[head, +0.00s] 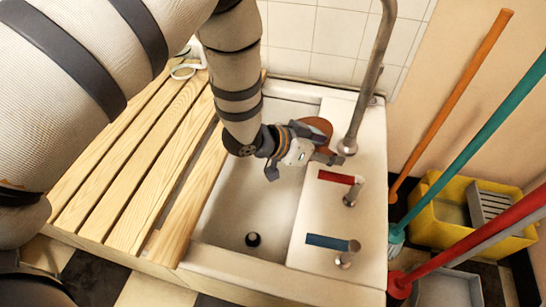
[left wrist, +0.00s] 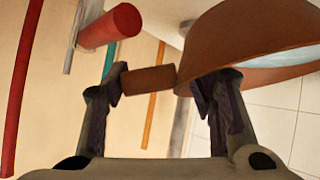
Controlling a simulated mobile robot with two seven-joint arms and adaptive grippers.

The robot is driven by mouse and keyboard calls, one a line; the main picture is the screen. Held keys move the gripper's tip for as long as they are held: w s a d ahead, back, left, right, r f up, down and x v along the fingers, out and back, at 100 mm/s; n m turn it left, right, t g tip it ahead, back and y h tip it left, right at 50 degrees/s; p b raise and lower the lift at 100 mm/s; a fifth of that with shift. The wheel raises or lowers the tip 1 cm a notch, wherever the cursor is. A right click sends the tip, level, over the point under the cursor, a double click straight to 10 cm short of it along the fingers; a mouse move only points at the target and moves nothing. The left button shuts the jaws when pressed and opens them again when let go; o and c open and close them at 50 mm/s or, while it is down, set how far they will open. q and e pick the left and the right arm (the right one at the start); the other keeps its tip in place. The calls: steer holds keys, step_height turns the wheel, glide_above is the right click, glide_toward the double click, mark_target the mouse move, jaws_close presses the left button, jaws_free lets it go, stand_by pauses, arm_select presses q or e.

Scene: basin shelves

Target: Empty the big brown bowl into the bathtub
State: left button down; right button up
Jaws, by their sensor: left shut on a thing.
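My left gripper (head: 296,152) is over the right side of the white tub (head: 235,205), near the tall metal spout. It is shut on the brown bowl (head: 319,127), most of which the gripper hides in the head view. In the left wrist view the bowl (left wrist: 235,40) is large at the upper right, with its brown handle (left wrist: 150,80) between the fingers of my gripper (left wrist: 165,82). The bowl looks tilted, and a pale bluish patch shows inside it; I cannot tell what this is. The tub floor in view looks bare, with a dark drain. My right gripper is not in view.
The metal spout (head: 370,75) rises beside the bowl. Wooden slats (head: 140,170) lie left. A yellow bucket (head: 450,205) and several long poles stand right.

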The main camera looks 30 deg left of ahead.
arm_select(q)
steer(key=shift+a+f+n+h, duration=0.15)
steer(key=shift+a+f+h, duration=0.15)
steer(key=shift+a, duration=0.25)
steer(key=shift+a+f+n+h, duration=0.15)
steer(key=shift+a+h, duration=0.25)
steer(key=shift+a, duration=0.15)
stand_by(2.7)
steer(key=shift+a+r+n+t+h, duration=0.25)
steer(key=shift+a+r+h, duration=0.1)
steer(key=shift+a+r, duration=0.3)
steer(key=shift+a+r+n+t+h, duration=0.15)
steer(key=shift+a+r+n+h, duration=0.2)
steer(key=shift+a, duration=0.45)
stand_by(2.7)
